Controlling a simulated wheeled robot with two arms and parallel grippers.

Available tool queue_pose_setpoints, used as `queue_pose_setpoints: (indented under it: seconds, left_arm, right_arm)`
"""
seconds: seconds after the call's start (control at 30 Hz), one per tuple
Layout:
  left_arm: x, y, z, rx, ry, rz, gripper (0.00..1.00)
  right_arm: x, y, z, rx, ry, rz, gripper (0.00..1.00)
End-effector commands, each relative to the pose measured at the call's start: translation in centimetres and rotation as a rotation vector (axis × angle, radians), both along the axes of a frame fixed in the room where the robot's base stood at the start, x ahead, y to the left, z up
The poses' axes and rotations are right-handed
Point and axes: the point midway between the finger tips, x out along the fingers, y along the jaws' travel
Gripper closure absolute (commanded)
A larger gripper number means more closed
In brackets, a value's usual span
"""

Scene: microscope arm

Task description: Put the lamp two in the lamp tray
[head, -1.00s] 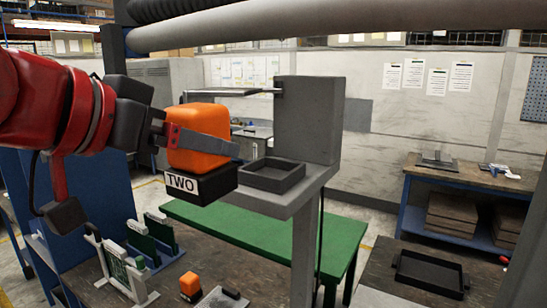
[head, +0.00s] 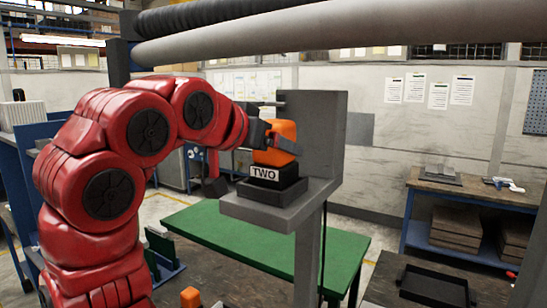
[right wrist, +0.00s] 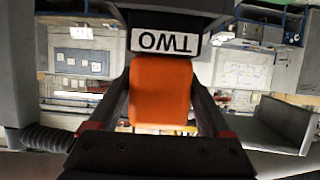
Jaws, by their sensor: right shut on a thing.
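Lamp two is an orange block (head: 285,132) on a black base with a white TWO label. It is upright at the black tray (head: 285,197) on the grey bracket shelf, its base over or inside the tray; I cannot tell whether it rests on the tray floor. My right gripper (head: 270,141) is shut on the orange block, its red arm reaching across from the left. In the right wrist view the orange block (right wrist: 160,92) sits between both fingers, the label upside down above it. My left gripper is not in view.
The grey bracket's upright wall (head: 322,135) stands close behind and right of the lamp. A green bench (head: 220,232) lies below. Another black tray (head: 436,284) is on the right front table.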

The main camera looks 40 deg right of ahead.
Motion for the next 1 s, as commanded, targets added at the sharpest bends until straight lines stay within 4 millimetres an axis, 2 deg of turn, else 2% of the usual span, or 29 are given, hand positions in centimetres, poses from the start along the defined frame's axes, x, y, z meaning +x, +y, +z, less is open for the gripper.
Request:
queue_pose_setpoints:
  seconds: [0.03, 0.13, 0.5, 0.53, 0.6, 0.63, 0.9, 1.0]
  left_arm:
    - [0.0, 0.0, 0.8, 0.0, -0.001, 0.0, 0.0]
    - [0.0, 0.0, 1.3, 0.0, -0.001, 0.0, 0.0]
    - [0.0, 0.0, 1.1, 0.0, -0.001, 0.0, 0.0]
    - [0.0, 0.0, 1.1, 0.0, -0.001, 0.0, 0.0]
    - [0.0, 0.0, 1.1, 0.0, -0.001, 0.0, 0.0]
    - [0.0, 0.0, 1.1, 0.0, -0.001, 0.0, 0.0]
    - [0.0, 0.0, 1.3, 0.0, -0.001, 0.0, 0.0]
    - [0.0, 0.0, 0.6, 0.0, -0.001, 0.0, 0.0]
  right_arm:
    - [-0.1, -0.1, 0.1, 0.0, -0.003, -0.004, 0.91]
    - [0.0, 0.0, -0.8, -0.001, 0.002, -0.001, 0.91]
    - [0.0, 0.0, -1.5, 0.001, -0.002, -0.001, 0.91]
    - [-0.1, 0.0, -1.6, 0.001, -0.002, -0.001, 0.16]
    - [-0.1, 0.0, -1.5, 0.001, -0.002, -0.001, 0.03]
    - [-0.1, 0.0, -1.5, 0.001, -0.002, -0.001, 0.0]
    - [0.0, 0.0, -1.2, 0.002, -0.001, -0.001, 0.0]
    - [-0.2, 0.7, -1.3, 0.001, 0.002, 0.002, 0.0]
